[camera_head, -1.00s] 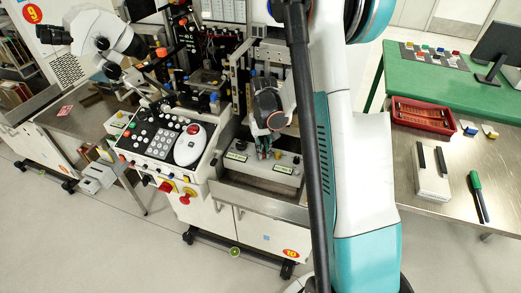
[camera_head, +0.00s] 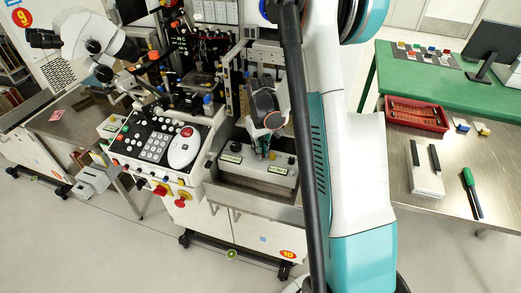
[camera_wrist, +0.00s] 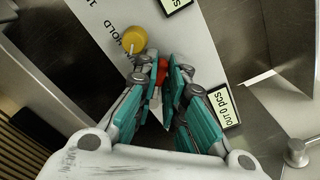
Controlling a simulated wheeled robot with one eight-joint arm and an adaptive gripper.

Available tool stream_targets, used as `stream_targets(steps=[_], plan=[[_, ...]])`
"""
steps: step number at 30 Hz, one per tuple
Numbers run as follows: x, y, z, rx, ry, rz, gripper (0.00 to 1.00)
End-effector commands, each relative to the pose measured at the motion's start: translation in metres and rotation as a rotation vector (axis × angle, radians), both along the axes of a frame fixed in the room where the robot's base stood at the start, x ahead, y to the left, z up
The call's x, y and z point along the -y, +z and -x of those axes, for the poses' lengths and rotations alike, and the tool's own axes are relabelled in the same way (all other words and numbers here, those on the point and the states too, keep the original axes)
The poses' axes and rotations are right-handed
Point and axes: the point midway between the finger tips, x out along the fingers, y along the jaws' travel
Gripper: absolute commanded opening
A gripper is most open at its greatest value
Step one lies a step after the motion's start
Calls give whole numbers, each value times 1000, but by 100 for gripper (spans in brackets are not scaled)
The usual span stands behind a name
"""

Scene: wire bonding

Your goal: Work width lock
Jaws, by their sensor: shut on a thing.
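A pale control box (camera_head: 283,181) sits on the machine's front shelf, with small lit green displays. My gripper (camera_head: 262,153) points down at the top of this box, between its two displays. In the wrist view, the teal fingers of my gripper (camera_wrist: 163,92) are closed around a small red-orange knob (camera_wrist: 162,71). The fingers hide most of the knob, so its angle cannot be told. A yellow knob (camera_wrist: 134,40) beside the word HOLD stands just apart from the fingers. A display (camera_wrist: 222,106) reading OUT 0 pcs lies to the right of the fingers.
The machine's keypad panel (camera_head: 153,150) stands left of the box. A microscope (camera_head: 92,45) is at the upper left. On the right, a steel table holds a red tray (camera_head: 416,113), a pale block (camera_head: 424,180) and a green-handled tool (camera_head: 468,178). The floor in front is clear.

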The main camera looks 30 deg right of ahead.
Motion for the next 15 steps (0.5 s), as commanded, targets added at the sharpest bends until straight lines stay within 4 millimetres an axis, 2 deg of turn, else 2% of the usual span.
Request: stream_targets(steps=[1, 2, 3, 15], plan=[[0, 0, 0, 0, 0, 0, 0], [0, 0, 0, 0, 0, 0, 15], [0, 0, 0, 0, -1, 0, 19], [-1, 0, 0, 0, -18, 0, 19]])
